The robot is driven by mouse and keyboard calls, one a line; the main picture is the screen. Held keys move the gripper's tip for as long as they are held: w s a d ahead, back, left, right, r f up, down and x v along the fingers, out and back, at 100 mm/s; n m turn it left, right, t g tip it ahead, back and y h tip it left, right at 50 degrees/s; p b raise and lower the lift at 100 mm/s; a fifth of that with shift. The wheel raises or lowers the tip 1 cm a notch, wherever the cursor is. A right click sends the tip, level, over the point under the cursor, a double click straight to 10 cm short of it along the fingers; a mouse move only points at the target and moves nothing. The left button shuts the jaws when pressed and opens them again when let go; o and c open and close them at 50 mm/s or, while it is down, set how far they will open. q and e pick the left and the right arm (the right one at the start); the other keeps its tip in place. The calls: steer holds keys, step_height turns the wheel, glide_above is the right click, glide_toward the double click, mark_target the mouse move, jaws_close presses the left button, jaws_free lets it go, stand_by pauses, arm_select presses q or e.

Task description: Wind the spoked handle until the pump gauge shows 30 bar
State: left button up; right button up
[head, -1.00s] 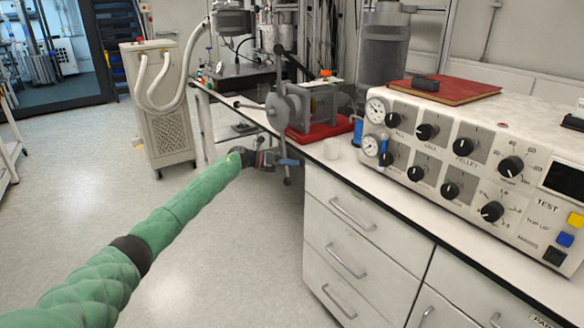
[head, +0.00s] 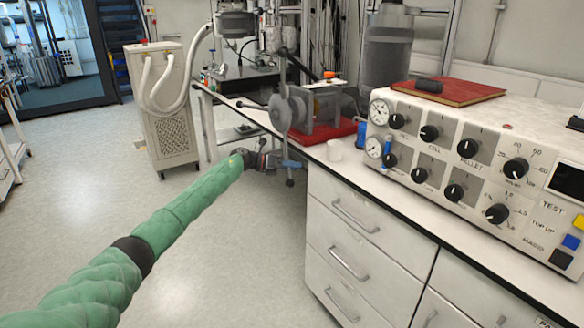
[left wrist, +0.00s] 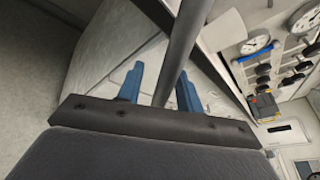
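The grey spoked handle (head: 281,112) is on the side of the pump, which sits on a red base at the bench edge. One spoke points down past the bench edge and ends in a dark knob (head: 289,182). My left gripper (head: 290,164) is at this lower spoke. In the left wrist view the spoke (left wrist: 184,40) passes between its blue fingers (left wrist: 158,88), with a gap showing beside the left finger. Two round dials, an upper one (head: 379,111) and a lower one (head: 374,147), are on the panel; their readings are too small to tell. My right gripper is out of view.
The control panel (head: 470,165) with black knobs stands on the bench to the right. A white cup (head: 334,150) is near the bench edge. Drawers (head: 355,225) are below. A wheeled cabinet (head: 165,110) stands behind; the floor to the left is clear.

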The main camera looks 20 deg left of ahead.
arm_select(q)
steer(key=v, duration=0.7)
steer(key=shift+s+a, duration=0.2)
steer(key=shift+a, duration=0.15)
stand_by(0.5)
